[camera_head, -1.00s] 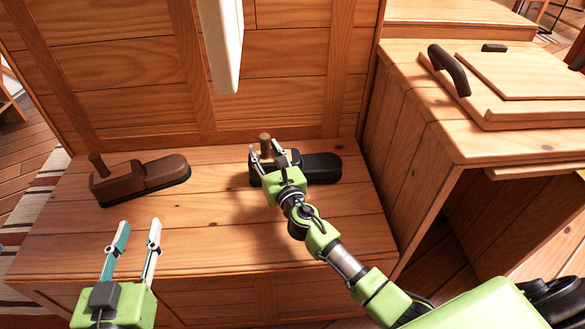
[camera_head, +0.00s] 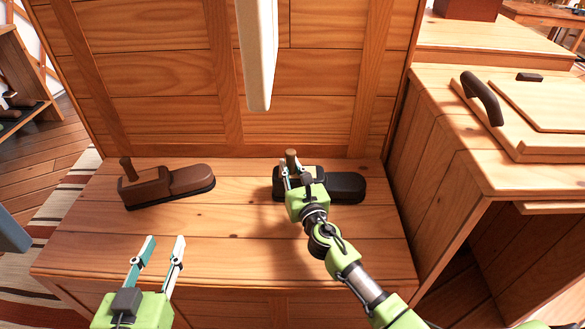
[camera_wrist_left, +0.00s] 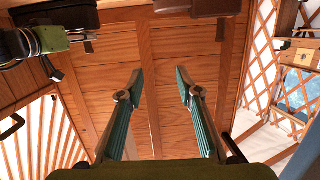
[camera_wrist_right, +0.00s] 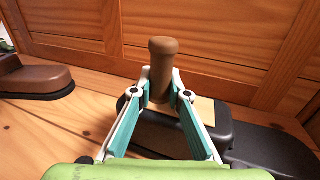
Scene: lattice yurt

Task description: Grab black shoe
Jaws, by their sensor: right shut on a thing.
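The black shoe (camera_head: 347,187) lies on the wooden bench at the foot of the panelled wall, with a brown wooden peg (camera_head: 291,155) standing up at its left end. My right gripper (camera_head: 294,175) has its fingers shut on that peg. In the right wrist view, the peg (camera_wrist_right: 162,62) rises between the fingertips and the black toe (camera_wrist_right: 265,150) extends to the right. The shoe appears to rest on the bench. My left gripper (camera_head: 163,243) is open and empty above the bench's front; its parted fingers also show in the left wrist view (camera_wrist_left: 160,75).
A brown shoe (camera_head: 190,180) with its own peg lies on the left of the bench (camera_head: 235,225). A white post (camera_head: 257,60) hangs in front of the wall. A wooden cabinet with a dark-handled board (camera_head: 540,115) stands at the right. The bench between the shoes is clear.

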